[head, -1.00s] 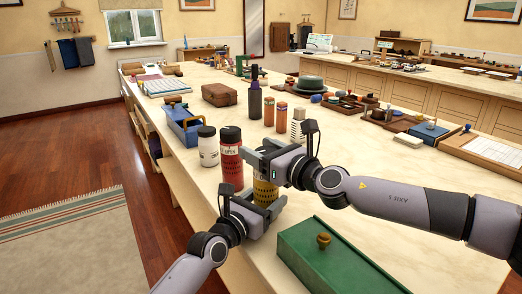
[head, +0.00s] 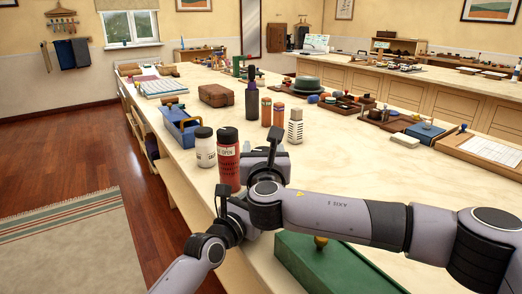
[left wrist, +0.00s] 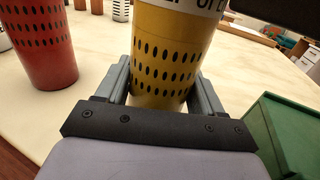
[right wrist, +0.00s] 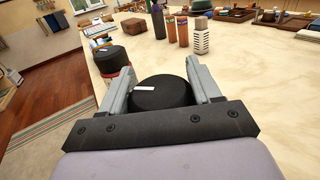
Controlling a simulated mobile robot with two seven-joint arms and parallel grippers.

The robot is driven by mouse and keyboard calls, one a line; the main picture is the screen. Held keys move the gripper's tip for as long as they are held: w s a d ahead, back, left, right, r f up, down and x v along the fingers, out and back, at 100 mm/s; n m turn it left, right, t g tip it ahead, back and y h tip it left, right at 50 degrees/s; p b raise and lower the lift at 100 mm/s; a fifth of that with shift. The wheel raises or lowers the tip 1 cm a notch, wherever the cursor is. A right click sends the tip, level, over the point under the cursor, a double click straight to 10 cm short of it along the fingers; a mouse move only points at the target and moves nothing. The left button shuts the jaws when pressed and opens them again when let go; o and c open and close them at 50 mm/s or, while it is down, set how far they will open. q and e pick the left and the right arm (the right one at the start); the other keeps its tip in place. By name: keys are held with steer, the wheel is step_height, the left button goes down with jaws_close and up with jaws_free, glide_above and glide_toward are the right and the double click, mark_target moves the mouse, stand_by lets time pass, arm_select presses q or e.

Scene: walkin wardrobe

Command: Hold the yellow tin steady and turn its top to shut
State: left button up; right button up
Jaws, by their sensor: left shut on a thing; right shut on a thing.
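The yellow tin (left wrist: 160,55) stands upright on the counter in the left wrist view, with rows of dark oval marks and a white lettered band. My left gripper (left wrist: 162,88) is shut around its lower body. The tin's black round top (right wrist: 162,95) shows in the right wrist view with a short white mark on it. My right gripper (right wrist: 160,82) is shut on this top, one finger on each side. In the head view my right arm and gripper (head: 262,160) hide the tin, and my left gripper (head: 238,215) is mostly covered.
A red tin (head: 228,165) with a black top stands close beside, with a white tin (head: 205,150) behind it. A green box (head: 330,265) with a knob lies at the front right. A blue caddy (head: 182,128) is farther left. The counter to the right is mostly bare.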

mark_target(266, 147)
arm_select(q)
steer(key=shift+f, duration=0.1)
arm_select(e)
steer(key=shift+d+r+m+g+h, duration=0.15)
steer(key=shift+m+h, duration=0.8)
steer(key=shift+h, duration=0.55)
steer(key=shift+d+f+m+g+h, duration=0.15)
steer(key=shift+m+h, duration=0.8)
steer(key=shift+h, duration=0.55)
steer(key=shift+d+r, duration=0.1)
steer(key=shift+r, duration=0.05)
steer(key=o, duration=1)
step_height(266, 147, up, 10)
arm_select(q)
steer(key=o, duration=1.3)
